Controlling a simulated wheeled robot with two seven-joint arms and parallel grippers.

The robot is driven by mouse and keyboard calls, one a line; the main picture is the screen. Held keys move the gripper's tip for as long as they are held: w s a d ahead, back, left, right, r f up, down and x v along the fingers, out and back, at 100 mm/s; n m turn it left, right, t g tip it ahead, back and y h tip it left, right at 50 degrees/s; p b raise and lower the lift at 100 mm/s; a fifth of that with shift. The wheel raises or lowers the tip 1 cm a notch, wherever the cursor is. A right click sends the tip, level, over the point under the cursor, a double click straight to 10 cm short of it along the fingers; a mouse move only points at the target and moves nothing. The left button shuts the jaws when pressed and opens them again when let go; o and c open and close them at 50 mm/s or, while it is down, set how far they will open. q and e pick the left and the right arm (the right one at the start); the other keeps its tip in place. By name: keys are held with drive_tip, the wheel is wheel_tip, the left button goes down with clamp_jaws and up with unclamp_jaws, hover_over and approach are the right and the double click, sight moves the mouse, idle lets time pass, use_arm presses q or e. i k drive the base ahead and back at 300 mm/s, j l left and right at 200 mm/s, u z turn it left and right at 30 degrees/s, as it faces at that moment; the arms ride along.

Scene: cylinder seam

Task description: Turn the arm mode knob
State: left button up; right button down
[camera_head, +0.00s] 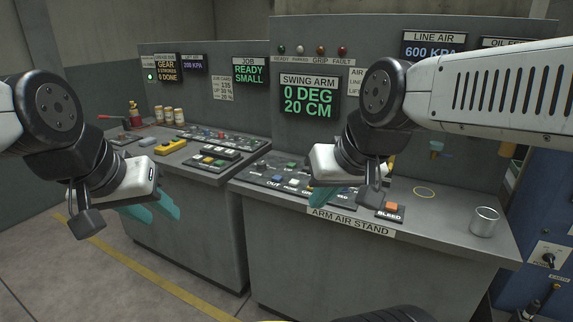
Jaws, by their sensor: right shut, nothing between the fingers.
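The arm air stand (350,223) is a grey console with a sloped control panel, on the right half of the head view. Its panel carries a row of small buttons, with an orange bleed button (392,207) at the right end. I cannot make out the arm mode knob; my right gripper and wrist cover part of the row. My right gripper (320,203) is shut and empty, low over the middle of this panel; contact cannot be told. My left gripper (160,216) has its teal fingers apart, in front of the left console.
A swing arm display (308,97) reads 0 DEG, 20 CM. Floor in front is clear.

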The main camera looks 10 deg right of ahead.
sight(261, 166)
drive_tip(key=z, duration=0.15)
drive_tip(key=i+j, duration=0.75)
drive_tip(key=i, duration=0.25)
drive_tip(key=j+u, duration=0.05)
